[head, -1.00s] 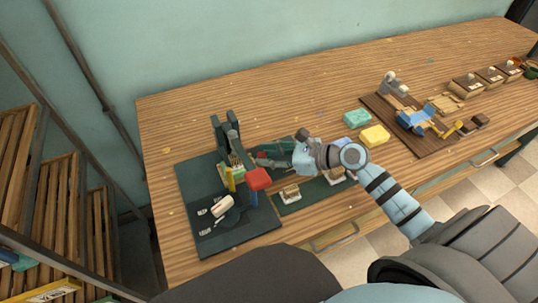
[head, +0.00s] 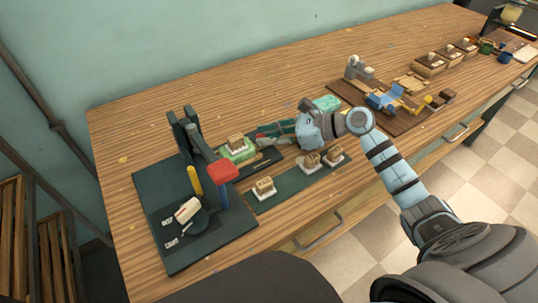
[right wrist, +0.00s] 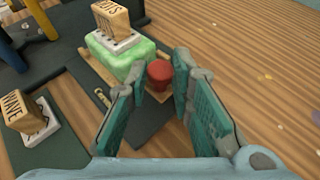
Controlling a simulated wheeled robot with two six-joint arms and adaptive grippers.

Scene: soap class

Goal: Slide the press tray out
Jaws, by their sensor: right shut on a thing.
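The dark green press (head: 186,135) stands at the left on its dark base, with a red-topped lever (head: 222,172). The press tray is to the right of the press frame and carries a green soap block (head: 238,153) with a wooden stamp (head: 235,142) on it. The soap and stamp also show in the right wrist view (right wrist: 118,58). My right gripper (head: 262,137) is shut on the tray's red knob (right wrist: 159,74), its teal fingers on either side of it. The fingers hide part of the tray's edge. My left gripper is out of view.
A green mat (head: 290,183) in front holds several stamps on white plates. A turquoise soap (head: 326,103) lies behind my right wrist. A brown board (head: 400,122) with a blue device is to the right. The table behind the press is clear.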

